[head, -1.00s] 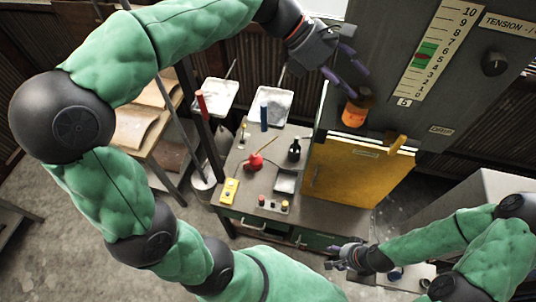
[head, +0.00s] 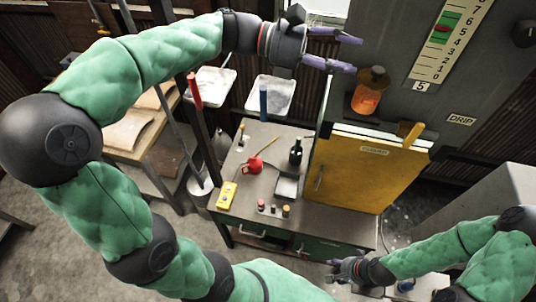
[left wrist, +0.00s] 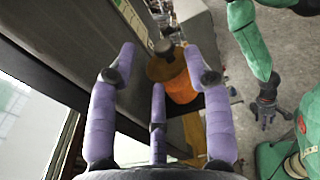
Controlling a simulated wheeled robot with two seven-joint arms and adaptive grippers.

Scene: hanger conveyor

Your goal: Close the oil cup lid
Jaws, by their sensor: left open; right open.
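The oil cup (head: 366,99) is an orange, translucent cup fixed on the front of the grey machine panel. Its brown lid (head: 375,75) stands tilted up at the cup's upper side and looks open. In the left wrist view the lid (left wrist: 166,66) shows as a brown disc with a dark knob, beside the orange cup (left wrist: 181,89). My left gripper (head: 352,54) is open and empty, above and left of the lid, apart from it in the head view. My right gripper (head: 332,270) is open and empty, low at the bottom right, far from the cup.
A tension scale (head: 447,40) is on the panel to the right. A workbench (head: 236,190) holds a red oil can (head: 253,165), a dark bottle (head: 296,152) and small items.

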